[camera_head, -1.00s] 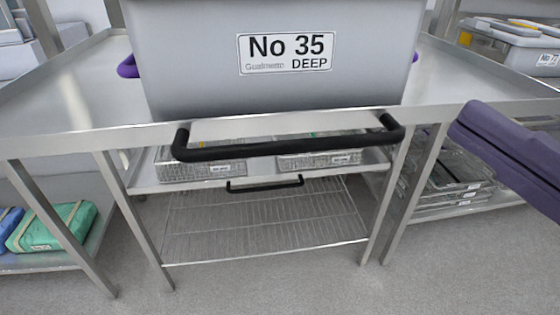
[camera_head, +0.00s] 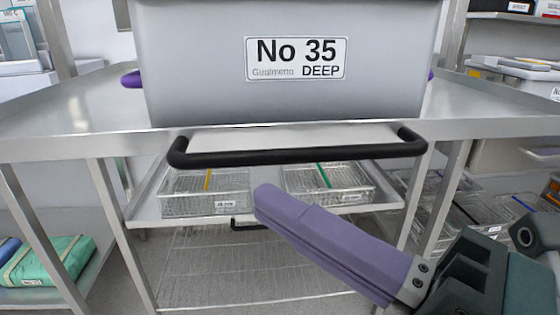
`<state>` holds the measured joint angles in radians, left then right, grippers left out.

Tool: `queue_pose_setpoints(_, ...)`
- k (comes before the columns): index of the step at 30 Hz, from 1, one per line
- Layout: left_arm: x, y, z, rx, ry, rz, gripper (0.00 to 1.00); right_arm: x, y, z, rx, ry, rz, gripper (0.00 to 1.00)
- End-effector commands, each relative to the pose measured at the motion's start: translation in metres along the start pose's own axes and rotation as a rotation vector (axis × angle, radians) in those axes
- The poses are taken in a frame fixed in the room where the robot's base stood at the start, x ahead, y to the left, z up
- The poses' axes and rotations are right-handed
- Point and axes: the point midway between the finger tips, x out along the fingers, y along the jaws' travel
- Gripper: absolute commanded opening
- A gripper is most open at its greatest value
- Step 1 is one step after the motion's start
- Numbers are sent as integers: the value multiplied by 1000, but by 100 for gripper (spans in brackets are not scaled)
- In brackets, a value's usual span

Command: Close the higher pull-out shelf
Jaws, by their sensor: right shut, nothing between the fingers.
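The higher pull-out shelf (camera_head: 146,207) is a metal tray below the table top, holding wire baskets. A wide black handle (camera_head: 300,156) stands out in front of and above it, near the table's front edge. My right gripper (camera_head: 268,203) comes in from the lower right, its purple fingers shut and empty. Its tips appear below the handle's middle, in front of the shelf; no contact is visible and I cannot judge the depth gap. The fingers hide part of the shelf front and of a smaller, lower black handle (camera_head: 244,226). My left gripper is not in view.
A large grey bin (camera_head: 200,70) labelled No 35 DEEP stands on the metal table (camera_head: 60,115). A lower wire shelf (camera_head: 210,270) lies beneath. Table legs (camera_head: 125,235) frame both sides. Green wrapped packs (camera_head: 50,260) sit at lower left, more wire baskets (camera_head: 465,215) at right.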

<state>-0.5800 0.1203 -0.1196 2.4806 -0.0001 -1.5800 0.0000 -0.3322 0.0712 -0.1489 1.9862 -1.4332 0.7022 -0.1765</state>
Motion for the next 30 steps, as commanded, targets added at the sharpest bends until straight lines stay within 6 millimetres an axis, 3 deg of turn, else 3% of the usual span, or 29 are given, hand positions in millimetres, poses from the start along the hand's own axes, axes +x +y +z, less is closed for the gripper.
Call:
queue_pose_setpoints(6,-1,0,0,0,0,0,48,17,-1,20,-2,-3,-1,0)
queue_pose_setpoints(23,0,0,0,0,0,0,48,22,-1,25,-1,-2,-2,0)
queue_pose_setpoints(30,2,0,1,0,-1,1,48,38,-6,41,-5,-3,-2,0)
